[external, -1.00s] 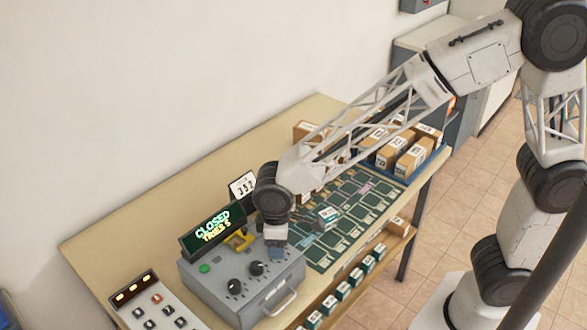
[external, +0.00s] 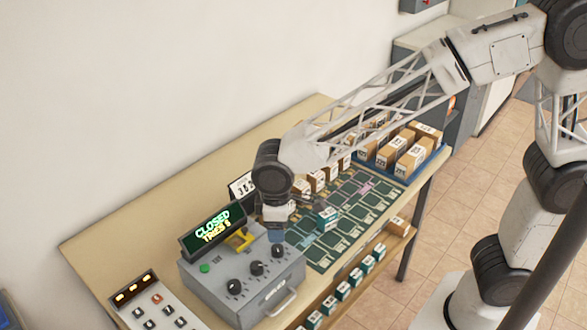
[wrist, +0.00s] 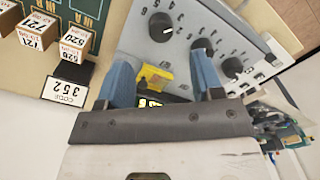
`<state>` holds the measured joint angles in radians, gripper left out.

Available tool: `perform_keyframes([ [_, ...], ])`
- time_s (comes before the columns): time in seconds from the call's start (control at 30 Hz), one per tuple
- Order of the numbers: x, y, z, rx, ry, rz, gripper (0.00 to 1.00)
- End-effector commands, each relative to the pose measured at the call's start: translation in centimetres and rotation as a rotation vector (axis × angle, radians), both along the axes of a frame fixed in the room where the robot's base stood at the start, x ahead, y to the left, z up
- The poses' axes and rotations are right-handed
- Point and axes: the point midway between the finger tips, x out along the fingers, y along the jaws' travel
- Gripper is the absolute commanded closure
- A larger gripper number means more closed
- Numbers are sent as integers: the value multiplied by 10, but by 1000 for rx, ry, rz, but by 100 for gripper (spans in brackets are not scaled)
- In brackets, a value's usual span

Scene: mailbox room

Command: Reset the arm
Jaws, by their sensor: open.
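My gripper (external: 277,234) hangs above the back right corner of the grey control box (external: 215,277). In the wrist view its two blue fingers (wrist: 163,72) are apart with nothing held between them. The box has three black dial knobs (external: 256,267) on its top, a green button (external: 204,268), and a yellow lever (external: 240,239) at the back. The lever also shows beyond the fingers in the wrist view (wrist: 152,78). A display (external: 213,229) on the box reads "CLOSED" with a line of tries below it.
A card (external: 241,187) reading 352 stands behind the box. A green grid mat (external: 345,215) lies to the right with a small teal-and-white box (external: 327,219) on it. Cartons fill a blue tray (external: 412,176) at the far end. A button panel (external: 150,308) is at the left.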

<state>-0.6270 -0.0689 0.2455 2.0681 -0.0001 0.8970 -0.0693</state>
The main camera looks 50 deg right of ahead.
Motion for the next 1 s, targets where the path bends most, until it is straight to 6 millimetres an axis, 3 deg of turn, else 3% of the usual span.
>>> perform_keyframes([
  [0.27,-2,-36,16,11,-16,-53,39],
  [0.57,-18,-121,48,32,-55,-187,39],
  [1.0,-74,-240,78,56,-120,-403,39],
])
